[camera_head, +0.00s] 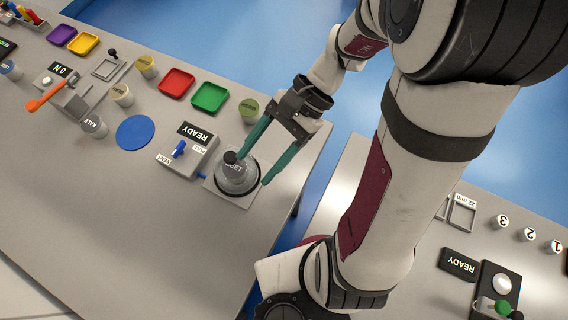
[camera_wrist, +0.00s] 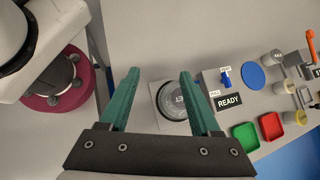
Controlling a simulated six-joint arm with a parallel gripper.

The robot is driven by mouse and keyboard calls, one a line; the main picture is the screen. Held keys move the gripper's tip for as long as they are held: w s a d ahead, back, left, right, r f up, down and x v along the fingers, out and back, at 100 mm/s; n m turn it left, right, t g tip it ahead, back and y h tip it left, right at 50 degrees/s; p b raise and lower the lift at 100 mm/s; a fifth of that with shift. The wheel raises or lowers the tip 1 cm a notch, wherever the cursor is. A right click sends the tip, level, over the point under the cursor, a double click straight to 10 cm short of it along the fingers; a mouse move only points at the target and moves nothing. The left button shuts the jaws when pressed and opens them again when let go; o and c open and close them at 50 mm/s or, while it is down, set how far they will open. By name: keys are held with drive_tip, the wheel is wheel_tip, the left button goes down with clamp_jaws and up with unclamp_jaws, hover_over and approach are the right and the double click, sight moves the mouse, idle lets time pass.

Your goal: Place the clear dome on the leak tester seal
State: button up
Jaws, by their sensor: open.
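The clear dome (camera_head: 238,180), a see-through grey cap with a dark knob, stands upright on the leak tester seal plate (camera_head: 217,190). The black seal ring shows around its base, and lettering shows at the dome. In the wrist view, the round dome and seal area (camera_wrist: 176,101) lie on the pale square plate (camera_wrist: 157,122). My gripper (camera_head: 251,171) is open, with its two green fingers above the dome. One fingertip overlaps the knob in the head view; I cannot tell whether it touches. In the wrist view the open fingers (camera_wrist: 160,74) show nothing held between them.
The tester's box (camera_head: 187,154) with a READY display and blue VENT lever (camera_head: 179,149) stands directly beside the seal. Green (camera_head: 209,97) and red (camera_head: 175,83) trays, a blue disc (camera_head: 136,133) and several labelled cups lie further left. The table front is clear.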

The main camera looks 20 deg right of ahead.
drive_tip(key=s+d+r+n+t+h, duration=0.2)
drive_tip(key=s+r+n+h, duration=0.1)
drive_tip(key=s+n+h, duration=0.3)
drive_tip(key=s+h, duration=0.1)
drive_tip(key=s, duration=0.1)
drive_tip(key=shift+s+d+r+t, duration=0.25)
drive_tip(key=shift+s+r+t, duration=0.1)
drive_tip(key=shift+r+t, duration=0.05)
idle(1.4)
